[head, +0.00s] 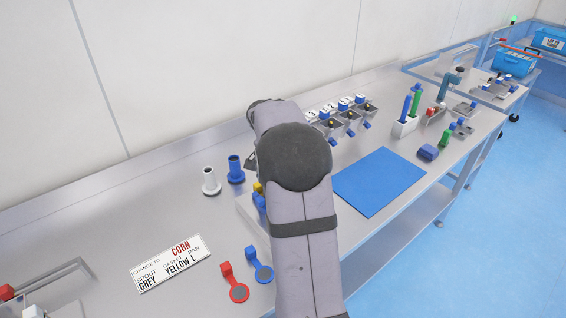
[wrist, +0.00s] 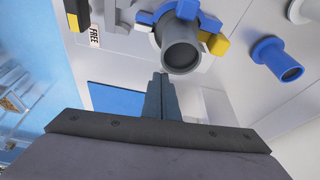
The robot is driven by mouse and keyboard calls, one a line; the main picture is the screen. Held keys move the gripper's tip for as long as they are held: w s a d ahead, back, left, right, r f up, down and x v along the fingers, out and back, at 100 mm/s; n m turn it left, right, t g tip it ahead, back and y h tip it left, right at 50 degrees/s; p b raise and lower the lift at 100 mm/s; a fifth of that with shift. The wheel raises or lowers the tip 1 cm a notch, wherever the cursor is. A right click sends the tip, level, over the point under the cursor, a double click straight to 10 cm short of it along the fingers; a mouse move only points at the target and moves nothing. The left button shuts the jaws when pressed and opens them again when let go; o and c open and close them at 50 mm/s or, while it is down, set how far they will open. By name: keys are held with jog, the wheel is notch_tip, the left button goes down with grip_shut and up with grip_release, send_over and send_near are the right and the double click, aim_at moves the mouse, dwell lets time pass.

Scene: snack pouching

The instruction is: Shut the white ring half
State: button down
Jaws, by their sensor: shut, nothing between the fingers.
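In the wrist view a grey round spout (wrist: 182,50) faces me with ring parts around its base. A yellow block (wrist: 217,44) sits on the right side. I cannot tell whether the white half is fully closed. My gripper (wrist: 160,76) is shut and empty, its tips just below and left of the spout's mouth. In the head view my arm hides the gripper and most of the ring; a yellow part (head: 258,187) shows at its left edge.
A blue spout (head: 236,170) and a white spout (head: 211,181) stand left of my arm. A sign (head: 172,263), a red paddle-shaped part (head: 236,287) and a blue one (head: 261,268) lie nearer. A blue mat (head: 380,181) lies clear on the right.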

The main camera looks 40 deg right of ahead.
jog(key=shift+d, duration=0.1)
dwell(0.3)
jog(key=shift+d+p, duration=0.35)
jog(key=shift+d, duration=0.3)
notch_tip(320, 180, up, 10)
jog(key=b, duration=0.1)
jog(key=shift+a+f, duration=0.25)
jog(key=shift+a, duration=0.15)
